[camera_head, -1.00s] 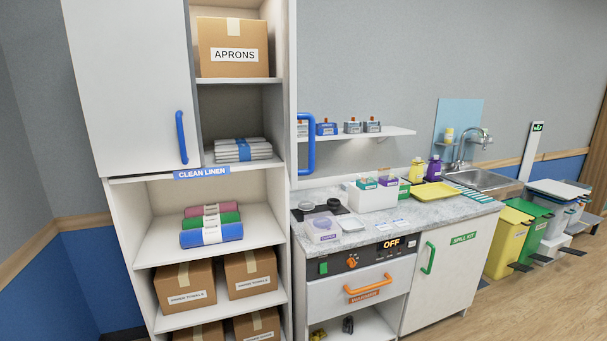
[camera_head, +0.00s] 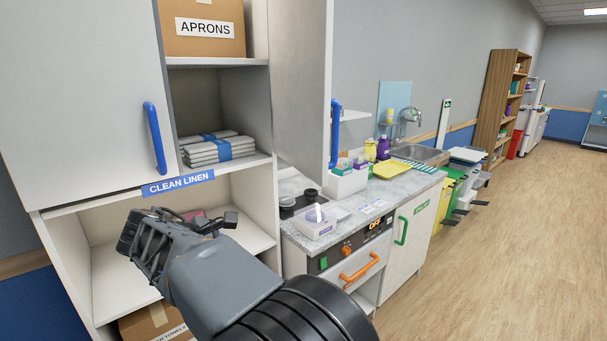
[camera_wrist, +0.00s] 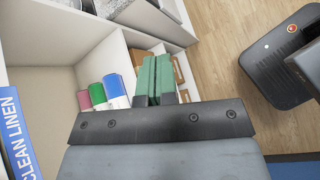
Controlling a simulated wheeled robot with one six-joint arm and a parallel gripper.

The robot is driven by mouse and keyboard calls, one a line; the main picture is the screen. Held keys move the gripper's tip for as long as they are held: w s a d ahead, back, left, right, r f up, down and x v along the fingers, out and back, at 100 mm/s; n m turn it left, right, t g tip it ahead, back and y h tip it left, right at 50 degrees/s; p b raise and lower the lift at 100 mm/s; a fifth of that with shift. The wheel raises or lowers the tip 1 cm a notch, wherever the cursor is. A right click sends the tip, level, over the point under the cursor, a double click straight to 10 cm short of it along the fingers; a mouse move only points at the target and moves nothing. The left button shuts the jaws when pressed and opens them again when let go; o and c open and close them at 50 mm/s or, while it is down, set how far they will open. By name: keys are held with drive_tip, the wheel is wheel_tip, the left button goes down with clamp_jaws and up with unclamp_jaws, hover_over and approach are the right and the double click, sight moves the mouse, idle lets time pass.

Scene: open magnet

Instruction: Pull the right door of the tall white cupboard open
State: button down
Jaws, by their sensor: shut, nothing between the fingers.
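The tall white cupboard (camera_head: 100,210) fills the left of the head view. Its right door (camera_head: 299,75) stands swung open, out from the right side of the cupboard, with a vertical blue handle (camera_head: 335,133) on its outer edge. The left door (camera_head: 80,95) is shut and has its own blue handle (camera_head: 154,138). My gripper (camera_head: 226,219) is shut and empty in front of the lower open shelf, below and left of the open door's handle and apart from it. Its green fingers (camera_wrist: 155,80) are together in the wrist view, over the open shelves.
Folded linen (camera_head: 217,149) and an aprons box (camera_head: 203,28) sit behind the open doorway. Rolled towels (camera_wrist: 114,87) lie on the shelf below. The floor (camera_head: 500,230) at right is clear.

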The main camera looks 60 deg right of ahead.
sight(312, 171)
drive_tip(key=d+r+n+g+h, duration=0.2)
drive_tip(key=d+r+g+h, duration=0.4)
drive_tip(key=d+r, duration=0.4)
drive_tip(key=shift+g+y, duration=0.4)
drive_tip(key=shift+g, duration=0.1)
drive_tip(key=x, duration=0.3)
drive_tip(key=r+x, duration=0.1)
drive_tip(key=x, duration=0.3)
drive_tip(key=r+p+x, duration=0.1)
drive_tip(key=x, duration=0.3)
drive_tip(key=shift+d, duration=0.2)
drive_tip(key=shift+s+d, duration=0.25)
drive_tip(key=shift+d, duration=0.25)
